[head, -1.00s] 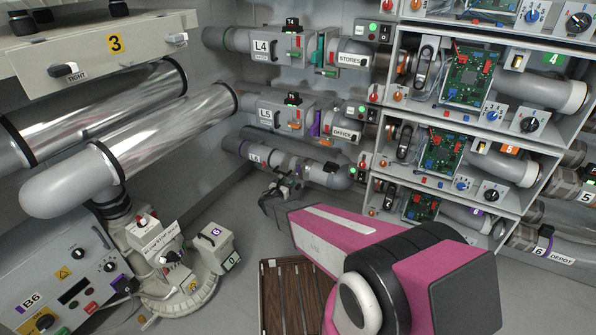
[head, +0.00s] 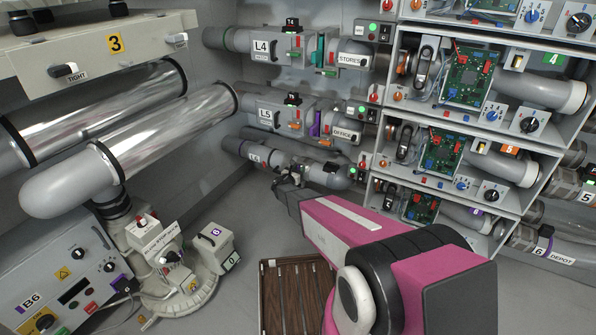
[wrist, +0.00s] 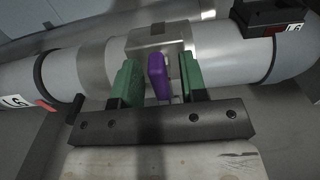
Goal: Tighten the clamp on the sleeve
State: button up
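The sleeve (wrist: 158,45) is a metallic band around the grey L6 pipe (wrist: 225,60) in the wrist view. A purple clamp lever (wrist: 158,76) stands out from it. My gripper (wrist: 160,84) is open, with one green finger pad on each side of the lever. There is a gap between the lever and the left pad; the lever is closer to the right pad, and I cannot tell if they touch. In the head view my gripper (head: 288,180) is at the L6 pipe (head: 283,160), low at the back wall, and its fingertips and the lever are hard to make out.
The L5 pipe (head: 265,112) and L4 pipe (head: 265,43) run above. A shelf rack (head: 455,130) with circuit boards stands to the right. A brown slatted panel (head: 292,295) lies below my arm. A round-based machine (head: 165,290) stands on the left floor.

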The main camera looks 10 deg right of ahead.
grip_shut()
jog(key=shift+m, duration=0.4)
jog(key=m, duration=0.3)
jog(key=shift+m, duration=0.3)
jog(key=m, duration=0.4)
jog(key=shift+s+d+m, duration=0.1)
jog(key=shift+d+m, duration=0.05)
jog(key=shift+m, duration=0.15)
jog(key=m, duration=0.4)
jog(key=shift+f, duration=0.15)
jog(key=shift+s+f+m, duration=0.1)
jog(key=shift+m, duration=2.3)
